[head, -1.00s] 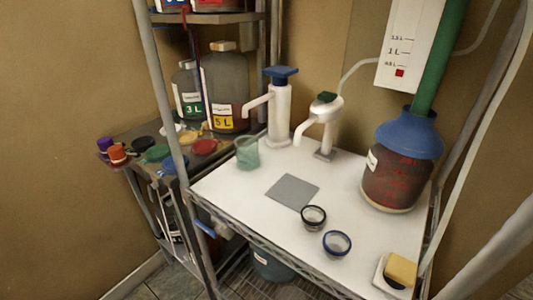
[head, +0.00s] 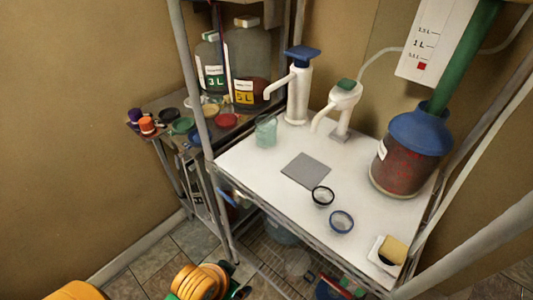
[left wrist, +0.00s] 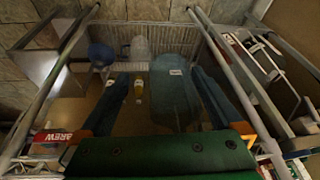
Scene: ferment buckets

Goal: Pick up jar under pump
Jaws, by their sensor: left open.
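The jar (head: 266,132), small, pale green and see-through, stands upright on the white table top, below the spout of the white pump with a blue top (head: 297,88). My left arm shows at the bottom edge of the head view, low in front of the table and well apart from the jar. In the left wrist view my left gripper (left wrist: 160,76) is open, its two dark blue fingers spread with nothing held between them. The jar is not visible in that view. My right gripper is not in view.
A second pump (head: 343,106), a grey mat (head: 306,170), two small ring-rimmed cups and a yellow sponge (head: 392,250) share the table. A dark jug (head: 404,160) stands at right. Shelf posts flank the table. A blue jug (left wrist: 174,92) and bottles show in the wrist view.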

